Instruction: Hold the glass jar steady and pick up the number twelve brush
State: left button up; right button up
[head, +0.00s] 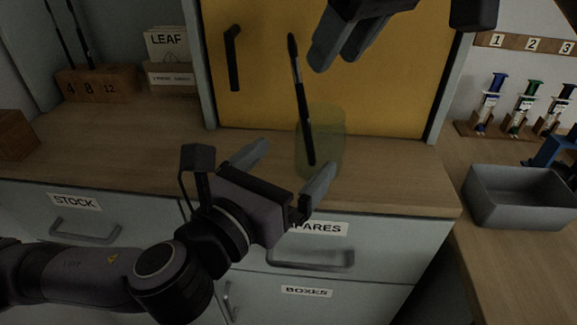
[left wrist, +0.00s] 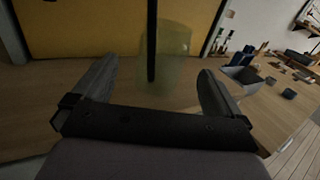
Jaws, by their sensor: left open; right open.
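The glass jar (head: 331,142), greenish and see-through, stands on the wooden counter before a yellow door. It also shows in the left wrist view (left wrist: 176,60). One dark brush (head: 300,97) leans in it with its top end up; no number is readable on it. The brush crosses the left wrist view (left wrist: 152,40) upright. My left gripper (head: 293,164) is open, its fingers pointing at the jar from the front, one to either side. It appears not to touch the glass. My right gripper (head: 343,48) is open and empty, above and right of the brush's top.
A wooden rack (head: 100,84) marked 4, 8, 12 holds two brushes at the back left; no brush shows by the 12. A LEAF card box (head: 170,75) stands beside it. A grey bin (head: 518,210) and colored syringe-like tools (head: 524,105) are at right.

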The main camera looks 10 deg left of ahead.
aim_at(308, 150)
pick_arm(q)
jog(key=shift+d+f, duration=0.1)
jog(key=shift+d, duration=0.1)
jog(key=shift+w+d+m, duration=0.15)
jog(key=shift+m, duration=0.15)
jog(key=shift+x, duration=3.25)
jog(key=shift+f, duration=0.1)
jog(key=c, duration=1.1)
